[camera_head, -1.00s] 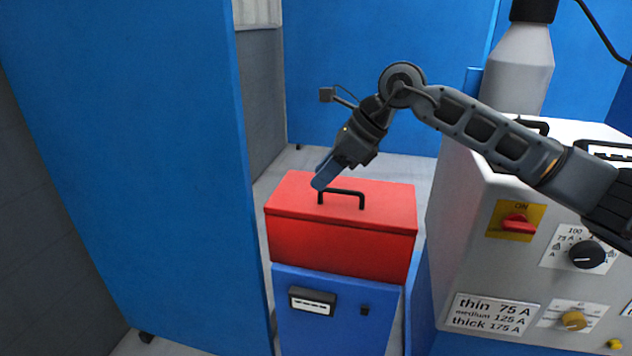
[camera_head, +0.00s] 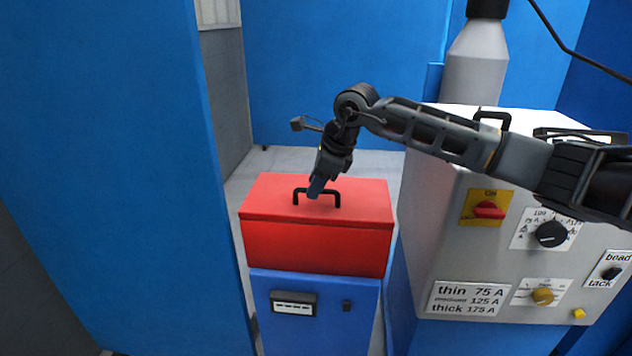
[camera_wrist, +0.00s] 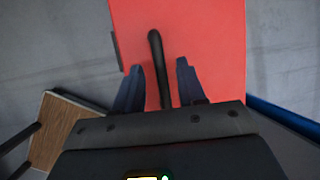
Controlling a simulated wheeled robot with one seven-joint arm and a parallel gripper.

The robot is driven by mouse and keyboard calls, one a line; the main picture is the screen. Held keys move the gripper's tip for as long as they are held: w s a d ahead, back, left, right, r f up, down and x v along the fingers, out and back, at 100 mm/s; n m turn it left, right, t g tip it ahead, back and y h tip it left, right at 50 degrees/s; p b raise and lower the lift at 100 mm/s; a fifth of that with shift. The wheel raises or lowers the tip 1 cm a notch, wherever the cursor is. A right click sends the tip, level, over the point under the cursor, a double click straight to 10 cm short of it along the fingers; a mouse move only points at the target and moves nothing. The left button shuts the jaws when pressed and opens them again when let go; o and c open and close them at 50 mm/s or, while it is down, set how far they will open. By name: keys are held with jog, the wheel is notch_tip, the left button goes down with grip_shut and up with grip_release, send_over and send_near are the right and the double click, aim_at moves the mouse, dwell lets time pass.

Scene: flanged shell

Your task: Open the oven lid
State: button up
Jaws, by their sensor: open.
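The oven is a blue box (camera_head: 318,310) with a red lid (camera_head: 318,245) on top, and the lid is closed. A black bar handle (camera_head: 338,198) stands on the lid's top face. My gripper (camera_head: 315,188) points down at the handle in the head view. In the wrist view, my gripper (camera_wrist: 160,75) is open, with one blue finger on each side of the black handle (camera_wrist: 156,52). The red lid (camera_wrist: 215,40) fills the middle behind it. Whether either finger touches the handle cannot be told.
A grey and white machine (camera_head: 425,240) with knobs stands close on the right, under my arm. A tall blue panel (camera_head: 110,180) stands on the left. In the wrist view, a wooden-topped item (camera_wrist: 65,125) lies at lower left. Grey floor (camera_head: 290,160) shows behind the oven.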

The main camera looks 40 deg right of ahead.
jog(key=shift+f, duration=0.1)
grip_shut()
dwell(0.3)
dwell(0.4)
